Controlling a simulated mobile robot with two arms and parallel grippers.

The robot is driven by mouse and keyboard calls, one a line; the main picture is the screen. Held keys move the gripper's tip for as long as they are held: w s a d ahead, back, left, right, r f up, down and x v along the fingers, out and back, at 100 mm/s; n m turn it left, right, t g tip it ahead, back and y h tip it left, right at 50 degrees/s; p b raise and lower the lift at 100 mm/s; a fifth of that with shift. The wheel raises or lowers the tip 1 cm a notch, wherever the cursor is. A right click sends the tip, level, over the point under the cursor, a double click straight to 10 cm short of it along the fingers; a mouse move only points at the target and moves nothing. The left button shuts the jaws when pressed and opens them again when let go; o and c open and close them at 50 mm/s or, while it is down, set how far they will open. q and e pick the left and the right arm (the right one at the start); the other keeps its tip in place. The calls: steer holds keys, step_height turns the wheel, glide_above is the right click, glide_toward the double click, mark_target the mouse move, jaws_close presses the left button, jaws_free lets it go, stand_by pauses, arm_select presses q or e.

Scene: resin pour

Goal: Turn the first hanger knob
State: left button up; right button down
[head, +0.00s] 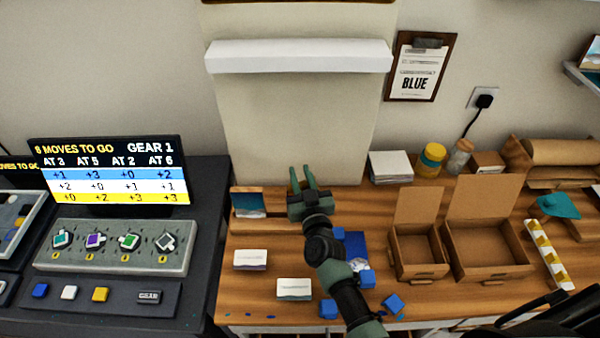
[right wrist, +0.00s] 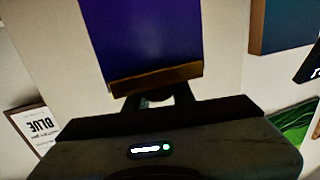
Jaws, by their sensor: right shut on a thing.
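A grey panel (head: 180,263) stands at the left with a row of several knobs. The leftmost knob (head: 62,240) is teal; a purple knob (head: 95,241), a green knob (head: 129,242) and a dark-and-white knob (head: 166,243) follow. My right gripper (head: 302,180) is over the back of the wooden bench, well right of the knobs. In the right wrist view its fingertips (right wrist: 155,97) meet the wooden edge of a purple panel (right wrist: 145,40). I cannot make out this panel in the head view. My left gripper is not in view.
A screen (head: 110,170) behind the knobs reads "8 moves to go" and "Gear 1". Blue, white and yellow buttons and a GEAR button (head: 148,297) lie in front. Cardboard boxes (head: 487,250) and blue blocks crowd the wooden bench (head: 250,285). A small picture (head: 249,204) stands beside my right gripper.

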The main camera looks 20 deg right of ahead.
mark_target(304, 188)
steer(key=c, duration=1.2)
jaws_free()
steer(key=shift+o, duration=0.2)
steer(key=shift+s+f, duration=0.1)
steer(key=shift+s, duration=0.3)
steer(key=s, duration=0.2)
steer(key=s+b, duration=0.1)
steer(key=s, duration=0.4)
steer(key=shift+a, duration=0.25)
